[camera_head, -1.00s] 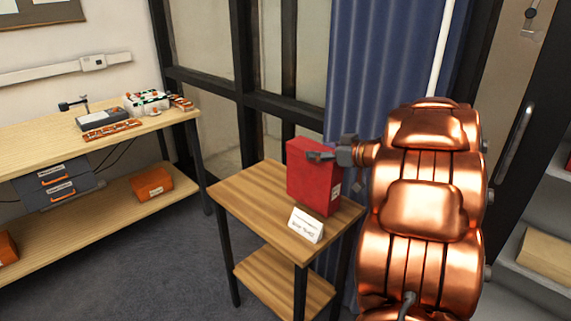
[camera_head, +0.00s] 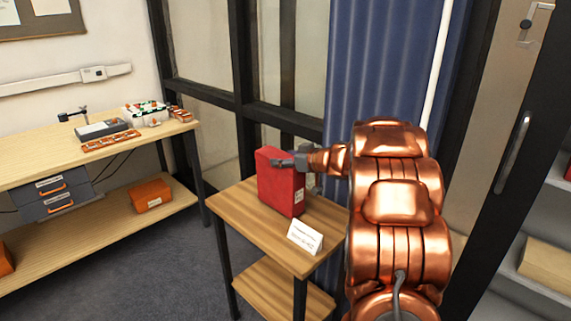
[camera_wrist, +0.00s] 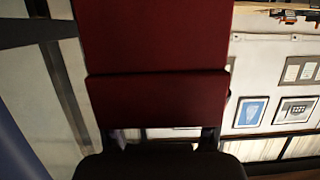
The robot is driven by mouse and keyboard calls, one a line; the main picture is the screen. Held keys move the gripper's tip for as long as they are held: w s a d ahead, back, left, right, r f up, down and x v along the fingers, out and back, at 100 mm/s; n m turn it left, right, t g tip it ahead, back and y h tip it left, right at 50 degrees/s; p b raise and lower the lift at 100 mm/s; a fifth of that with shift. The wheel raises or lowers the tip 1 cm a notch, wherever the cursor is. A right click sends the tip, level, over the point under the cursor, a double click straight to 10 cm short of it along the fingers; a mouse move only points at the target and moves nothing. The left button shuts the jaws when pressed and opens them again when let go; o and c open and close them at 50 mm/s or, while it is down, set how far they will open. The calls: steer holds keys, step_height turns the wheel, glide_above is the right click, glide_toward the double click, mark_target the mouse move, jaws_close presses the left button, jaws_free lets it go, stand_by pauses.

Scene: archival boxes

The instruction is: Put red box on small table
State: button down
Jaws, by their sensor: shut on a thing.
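The red box (camera_head: 281,188) stands upright at the small wooden table (camera_head: 238,219), over the middle of its top, in the head view. Its lower edge looks to be at or just above the tabletop; I cannot tell if it touches. My gripper (camera_head: 284,162) is shut on the upper part of the red box, reaching in from the right. In the wrist view the red box (camera_wrist: 155,100) fills the middle of the picture, close to the camera. The fingertips are mostly hidden there.
A white label card (camera_head: 305,237) stands at the table's front edge. A workbench (camera_head: 165,133) with tools is at the left, with an orange box (camera_head: 152,195) on its lower shelf. A blue curtain (camera_head: 375,70) hangs behind. A shelf with a tan box (camera_head: 545,265) is at right.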

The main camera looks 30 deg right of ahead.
steer(key=shift+f, duration=0.65)
steer(key=shift+c, duration=0.7)
jaws_free()
steer(key=shift+f, duration=0.1)
steer(key=shift+s+d+r, duration=0.15)
steer(key=shift+s+r, duration=0.1)
steer(key=v, duration=1.1)
steer(key=shift+s, duration=0.25)
steer(key=shift+w+d+r, duration=0.1)
